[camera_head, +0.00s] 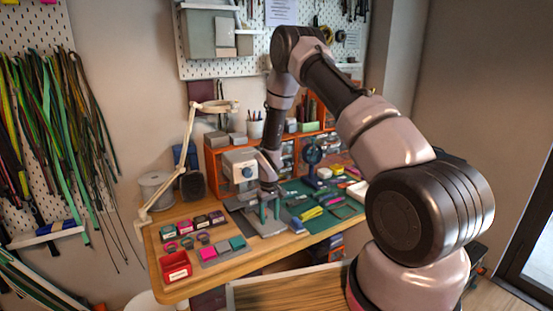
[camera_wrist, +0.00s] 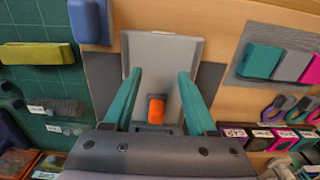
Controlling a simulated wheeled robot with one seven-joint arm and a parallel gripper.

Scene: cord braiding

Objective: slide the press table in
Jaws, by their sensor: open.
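In the wrist view the pale plate (camera_wrist: 165,50) has a raised rim and lies beneath my fingers. An orange block (camera_wrist: 156,109) on a dark mount shows between the fingers, touching neither. My gripper (camera_head: 270,211) is open and points down over the plate; its two teal fingers (camera_wrist: 159,74) are apart and empty.
A green cutting mat (camera_head: 325,206) with coloured blocks lies right of the press. Left are a red bin (camera_head: 175,266), a grey mat with coloured blocks (camera_head: 222,250) and small labelled boxes. A lamp (camera_head: 188,150) and orange drawers stand behind. Bare wood shows along the front edge.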

